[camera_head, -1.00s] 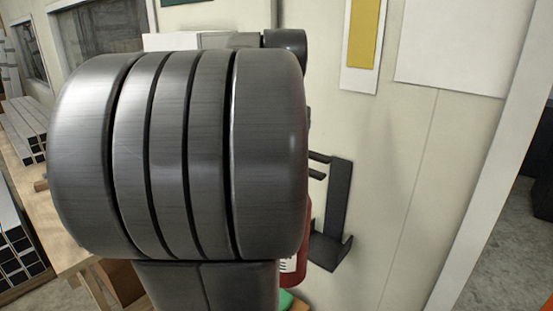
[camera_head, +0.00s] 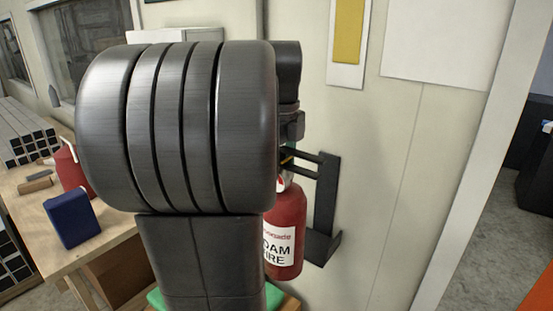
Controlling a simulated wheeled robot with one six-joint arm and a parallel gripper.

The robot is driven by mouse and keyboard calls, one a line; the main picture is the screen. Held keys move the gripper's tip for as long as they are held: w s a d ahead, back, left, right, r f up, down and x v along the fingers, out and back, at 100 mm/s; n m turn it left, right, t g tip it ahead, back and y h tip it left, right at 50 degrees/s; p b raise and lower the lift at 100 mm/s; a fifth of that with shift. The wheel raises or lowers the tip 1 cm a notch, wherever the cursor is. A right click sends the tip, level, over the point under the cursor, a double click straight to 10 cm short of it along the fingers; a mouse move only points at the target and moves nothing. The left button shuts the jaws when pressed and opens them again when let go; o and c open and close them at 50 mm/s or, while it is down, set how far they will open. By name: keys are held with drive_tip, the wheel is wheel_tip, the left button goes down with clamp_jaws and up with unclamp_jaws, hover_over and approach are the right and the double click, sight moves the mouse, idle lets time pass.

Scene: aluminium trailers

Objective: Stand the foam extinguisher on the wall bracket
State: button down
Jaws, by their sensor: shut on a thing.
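The foam extinguisher (camera_head: 285,232) is a red cylinder with a white label, hanging roughly upright right of my large dark arm link. Its left side is hidden behind that link. My gripper (camera_head: 289,152) is at its neck and shut on it, with the fingers mostly hidden. The wall bracket (camera_head: 327,195) is dark, with an upright plate, two prongs at the top and a small shelf at the foot. The extinguisher is left of the bracket's plate in the picture and overlaps the shelf's left part. I cannot tell whether they touch.
On the left, a wooden bench (camera_head: 98,248) holds a blue box (camera_head: 71,220), a red container (camera_head: 69,170) and aluminium profiles (camera_head: 22,135). A green object (camera_head: 273,296) is low beside my arm. The wall right of the bracket is clear up to a white post (camera_head: 470,165).

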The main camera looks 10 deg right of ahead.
drive_tip(key=shift+w+d+f, duration=1.15)
drive_tip(key=shift+d, duration=0.15)
drive_tip(key=w+d+f, duration=0.1)
drive_tip(key=w+d, duration=0.7)
drive_tip(key=d, duration=0.1)
drive_tip(key=shift+w+d, duration=0.15)
drive_tip(key=shift+d, duration=0.05)
idle(0.4)
drive_tip(key=shift+f, duration=0.15)
